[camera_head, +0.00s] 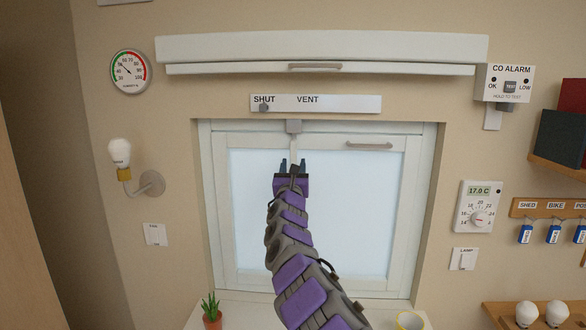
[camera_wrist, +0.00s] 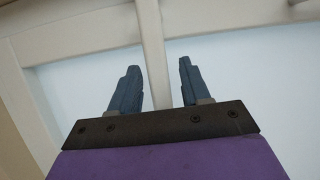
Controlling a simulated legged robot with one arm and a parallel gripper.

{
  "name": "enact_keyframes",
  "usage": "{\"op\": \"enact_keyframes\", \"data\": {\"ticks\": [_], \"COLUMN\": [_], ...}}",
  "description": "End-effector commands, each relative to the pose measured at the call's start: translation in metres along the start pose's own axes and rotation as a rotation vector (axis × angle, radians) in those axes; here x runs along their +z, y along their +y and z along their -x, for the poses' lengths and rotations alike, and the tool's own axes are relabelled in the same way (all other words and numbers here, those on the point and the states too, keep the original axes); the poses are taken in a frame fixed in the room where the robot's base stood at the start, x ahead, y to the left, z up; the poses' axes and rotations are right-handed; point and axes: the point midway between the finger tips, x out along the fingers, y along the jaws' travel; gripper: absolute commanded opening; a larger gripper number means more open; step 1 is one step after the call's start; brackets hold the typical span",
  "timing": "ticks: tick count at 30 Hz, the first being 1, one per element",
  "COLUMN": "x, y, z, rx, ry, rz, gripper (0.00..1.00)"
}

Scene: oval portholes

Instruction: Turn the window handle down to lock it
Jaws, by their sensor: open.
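The window handle (camera_head: 294,146) is a pale bar below a grey mount (camera_head: 294,127) at the top of the white window frame. In the head view the bar runs straight down from the mount. My gripper (camera_head: 292,163) is open at the lower end of the bar. In the wrist view the pale handle bar (camera_wrist: 151,45) comes down from the top edge into the gap between the two fingers of my gripper (camera_wrist: 157,80). There is a gap on each side, and neither finger clearly touches it. I cannot tell how deep the bar sits between the fingers.
A second pale handle (camera_head: 369,145) lies level on the upper frame at right. A SHUT/VENT slider plate (camera_head: 335,104) and a white blind box (camera_head: 320,48) are above. A plant (camera_head: 211,312) and a yellow-rimmed cup (camera_head: 410,321) stand on the sill below.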

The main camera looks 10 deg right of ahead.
Motion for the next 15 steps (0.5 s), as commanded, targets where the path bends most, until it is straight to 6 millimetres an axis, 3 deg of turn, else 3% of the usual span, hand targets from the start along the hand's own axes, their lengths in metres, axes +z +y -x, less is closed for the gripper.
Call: {"op": "enact_keyframes", "data": {"ticks": [8, 15], "x": [-0.001, -0.001], "y": [0.000, 0.001], "z": [0.005, 0.020], "rx": [0.001, 0.003], "ry": [0.002, 0.002], "rz": [0.001, 0.003], "gripper": [0.47, 0.47]}}
